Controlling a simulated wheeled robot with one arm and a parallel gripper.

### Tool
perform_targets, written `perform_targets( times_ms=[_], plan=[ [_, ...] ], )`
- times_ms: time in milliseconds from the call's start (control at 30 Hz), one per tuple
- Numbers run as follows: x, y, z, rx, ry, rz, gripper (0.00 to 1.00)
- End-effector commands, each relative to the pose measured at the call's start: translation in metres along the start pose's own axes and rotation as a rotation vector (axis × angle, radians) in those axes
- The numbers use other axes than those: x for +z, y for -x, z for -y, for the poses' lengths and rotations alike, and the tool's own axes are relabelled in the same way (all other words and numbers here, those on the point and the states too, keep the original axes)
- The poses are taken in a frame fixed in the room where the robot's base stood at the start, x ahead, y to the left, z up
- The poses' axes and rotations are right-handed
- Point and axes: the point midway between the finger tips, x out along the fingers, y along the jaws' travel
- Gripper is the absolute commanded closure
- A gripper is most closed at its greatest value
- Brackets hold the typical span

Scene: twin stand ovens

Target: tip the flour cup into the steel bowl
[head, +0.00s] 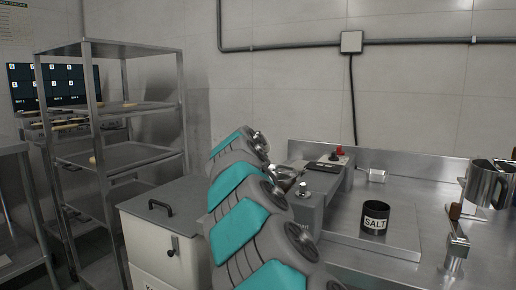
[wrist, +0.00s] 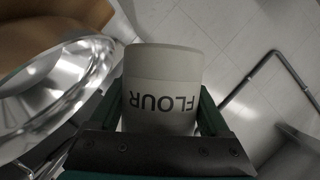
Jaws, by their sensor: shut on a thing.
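The flour cup (wrist: 163,88) is a pale grey cylinder marked FLOUR. In the wrist view its label reads upside down. My gripper (wrist: 162,92) is shut on it, with a dark green finger on each side. A shiny round steel vessel, apparently the steel bowl (wrist: 62,88), shows at the left of the wrist view, close beside the cup and cut off by the frame. The inside of the cup is hidden. In the head view I cannot make out the flour cup, this bowl or my gripper; my arm fills the middle.
In the head view, a black SALT cup (head: 375,218) stands on the steel counter (head: 415,222). A steel pitcher (head: 486,184) is at the far right. A lidded white bin (head: 165,235) and a metal rack (head: 130,156) stand left. A pipe (wrist: 248,78) shows in the wrist view.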

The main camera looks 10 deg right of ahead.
Motion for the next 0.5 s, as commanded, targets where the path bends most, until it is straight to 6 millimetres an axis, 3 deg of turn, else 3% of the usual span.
perform_targets(
  times_ms=[500],
  plan=[
    [-0.0038,0.0024,0.0006,-0.111,-0.260,-0.001,0.82]
  ],
)
